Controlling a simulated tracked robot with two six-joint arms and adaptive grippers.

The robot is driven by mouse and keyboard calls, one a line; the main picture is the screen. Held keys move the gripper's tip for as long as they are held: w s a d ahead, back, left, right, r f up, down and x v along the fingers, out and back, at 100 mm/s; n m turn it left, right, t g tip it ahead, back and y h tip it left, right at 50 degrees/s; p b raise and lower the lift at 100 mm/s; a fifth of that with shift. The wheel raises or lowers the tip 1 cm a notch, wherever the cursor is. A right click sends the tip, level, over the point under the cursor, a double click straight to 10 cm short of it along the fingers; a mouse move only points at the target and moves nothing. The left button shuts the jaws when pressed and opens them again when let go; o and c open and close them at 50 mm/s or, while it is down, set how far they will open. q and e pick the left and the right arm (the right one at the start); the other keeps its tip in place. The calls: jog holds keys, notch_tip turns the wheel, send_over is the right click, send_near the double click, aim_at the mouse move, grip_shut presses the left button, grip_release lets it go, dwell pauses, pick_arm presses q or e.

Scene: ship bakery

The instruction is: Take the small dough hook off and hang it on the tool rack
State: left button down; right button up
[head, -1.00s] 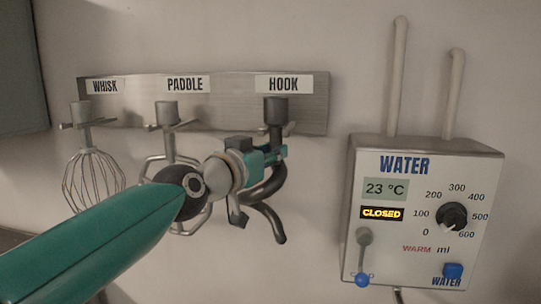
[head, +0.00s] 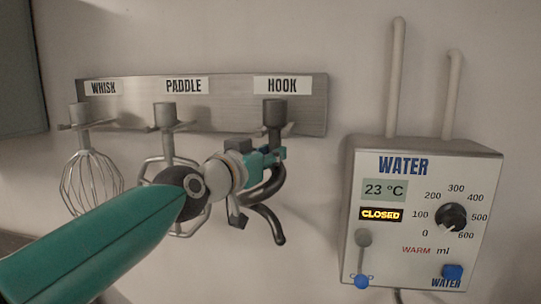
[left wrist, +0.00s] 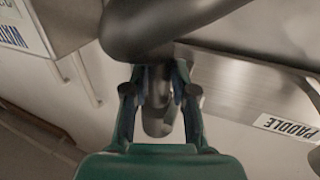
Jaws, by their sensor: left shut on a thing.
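The dough hook (head: 269,213) is dark grey and hangs upright under the HOOK label (head: 282,85) of the tool rack (head: 226,97). Its top is at the peg there; I cannot tell whether the peg carries it. My left gripper (head: 276,154) is shut on the hook's shank, just below the rack. In the left wrist view, the fingers of my left gripper (left wrist: 160,95) stand on both sides of the shank, and the hook's thick curve (left wrist: 150,30) fills the top. My right gripper is not in view.
A whisk (head: 92,175) and a paddle (head: 160,150) hang left of the hook, the paddle partly behind my left arm. A water dispenser box (head: 400,270) with pipes is on the wall to the right. Bare wall separates it from the rack.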

pick_arm(q)
jog(key=shift+f+b, duration=0.2)
jog(key=shift+b, duration=0.15)
dwell(0.5)
jog(key=c, duration=0.8)
grip_release()
jog(key=shift+s, duration=0.1)
jog(key=shift+c, duration=0.2)
